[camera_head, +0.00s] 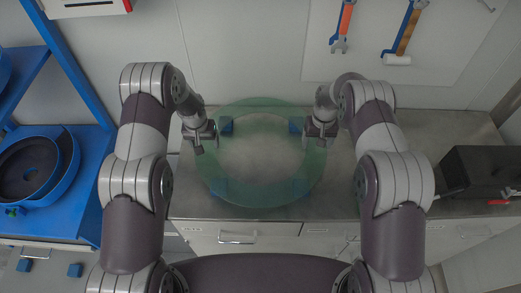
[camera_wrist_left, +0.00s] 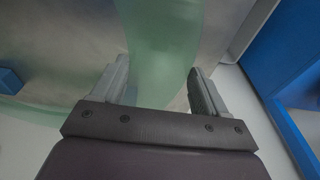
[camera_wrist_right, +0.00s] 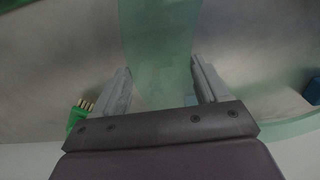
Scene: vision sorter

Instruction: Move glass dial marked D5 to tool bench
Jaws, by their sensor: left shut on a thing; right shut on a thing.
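The glass dial (camera_head: 262,198) is a large, see-through green ring over the tool bench (camera_head: 345,190) in the head view. I cannot read a D5 mark on it. My left gripper (camera_head: 212,132) is shut on the ring's left side; the ring's band (camera_wrist_left: 163,45) runs between its fingers in the left wrist view. My right gripper (camera_head: 308,132) is shut on the ring's right side, with the band (camera_wrist_right: 157,45) between its fingers in the right wrist view. Whether the ring touches the bench or hangs just above it, I cannot tell.
Several blue blocks (camera_head: 226,125) show near or through the ring. A dark box (camera_head: 480,170) stands on the right of the bench. A blue rack with a round blue tray (camera_head: 70,165) is at the left. Tools (camera_head: 405,30) hang on the back wall. A green part (camera_wrist_right: 78,115) shows near my right gripper.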

